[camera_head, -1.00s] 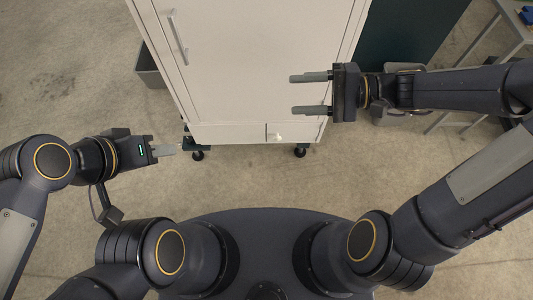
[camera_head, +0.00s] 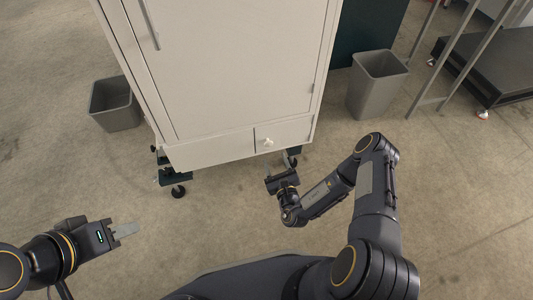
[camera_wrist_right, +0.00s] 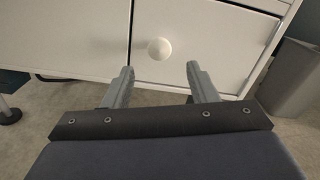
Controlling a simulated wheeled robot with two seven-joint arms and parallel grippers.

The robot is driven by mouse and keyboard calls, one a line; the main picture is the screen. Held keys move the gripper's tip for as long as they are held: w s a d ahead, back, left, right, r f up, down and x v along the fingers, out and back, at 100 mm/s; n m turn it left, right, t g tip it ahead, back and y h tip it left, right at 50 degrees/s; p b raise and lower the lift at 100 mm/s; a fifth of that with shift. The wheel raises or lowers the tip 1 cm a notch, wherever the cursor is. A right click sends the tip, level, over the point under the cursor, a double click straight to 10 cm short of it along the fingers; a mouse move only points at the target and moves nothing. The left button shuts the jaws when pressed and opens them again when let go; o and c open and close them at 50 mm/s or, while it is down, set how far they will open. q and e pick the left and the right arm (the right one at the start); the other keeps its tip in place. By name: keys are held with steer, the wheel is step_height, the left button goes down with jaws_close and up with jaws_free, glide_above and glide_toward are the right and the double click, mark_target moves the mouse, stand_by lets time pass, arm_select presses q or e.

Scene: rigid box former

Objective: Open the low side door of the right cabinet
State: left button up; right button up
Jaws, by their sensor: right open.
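The pale cabinet (camera_head: 240,65) stands on casters in front of me. Its small low door (camera_head: 292,131) is at the bottom right of the front and looks shut flush. A round white knob (camera_head: 268,143) sits near the door's left edge. My right gripper (camera_head: 279,168) is low in front of this door. In the right wrist view the fingers (camera_wrist_right: 160,76) are open and empty, below and either side of the knob (camera_wrist_right: 159,48), apart from it in the picture. My left gripper (camera_head: 124,231) is away at the lower left, seen edge-on; its finger gap is hidden.
A grey bin (camera_head: 376,84) stands right of the cabinet, and another bin (camera_head: 116,104) at its left. A metal-legged table and dark platform (camera_head: 490,70) are at the far right. The floor before the cabinet is clear.

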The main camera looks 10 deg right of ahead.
mark_target(269, 145)
steer(key=w+b, duration=0.2)
steer(key=w, duration=0.4)
steer(key=shift+w+a, duration=0.15)
steer(key=shift+w+r, duration=0.1)
steer(key=shift+w, duration=0.3)
jaws_close()
